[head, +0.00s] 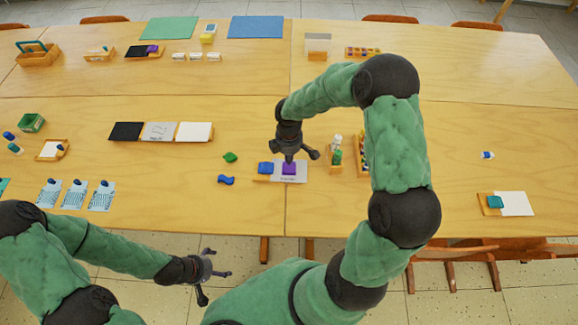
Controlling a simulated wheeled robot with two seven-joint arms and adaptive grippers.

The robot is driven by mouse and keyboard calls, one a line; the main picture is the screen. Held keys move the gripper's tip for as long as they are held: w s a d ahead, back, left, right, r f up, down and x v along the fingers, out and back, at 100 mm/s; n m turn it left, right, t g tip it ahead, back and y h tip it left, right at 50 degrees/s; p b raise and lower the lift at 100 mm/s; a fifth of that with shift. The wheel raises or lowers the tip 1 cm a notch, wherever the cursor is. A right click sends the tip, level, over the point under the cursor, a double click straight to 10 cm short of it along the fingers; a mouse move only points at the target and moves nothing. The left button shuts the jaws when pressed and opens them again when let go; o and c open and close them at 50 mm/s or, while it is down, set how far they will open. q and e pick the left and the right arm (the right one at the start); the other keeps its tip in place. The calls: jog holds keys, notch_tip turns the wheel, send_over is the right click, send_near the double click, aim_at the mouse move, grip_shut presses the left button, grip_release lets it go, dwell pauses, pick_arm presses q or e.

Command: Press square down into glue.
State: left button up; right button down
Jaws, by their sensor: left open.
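A purple square (289,169) lies on a pale lilac card (301,174) at the middle of the near table. I cannot make out any glue under it. My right gripper (296,156) points down just above the square's far edge; whether it touches the square, and whether its fingers are apart or closed, I cannot tell. A blue piece (265,168) sits left of the square, on a small orange tray (262,178). My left gripper (214,276) is open and empty, low in front of the table's near edge.
A green piece (230,157) and a blue piece (226,180) lie to the left. Bottles (337,157) and an orange rack (362,158) stand close on the right. Black, grey and white panels (160,131) lie further left. The table's right part is mostly clear.

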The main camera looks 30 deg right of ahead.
aim_at(289, 167)
pick_arm(q)
jog(key=shift+r+p, duration=1.1)
jog(key=shift+r, duration=0.15)
pick_arm(e)
jog(key=shift+r, duration=1.55)
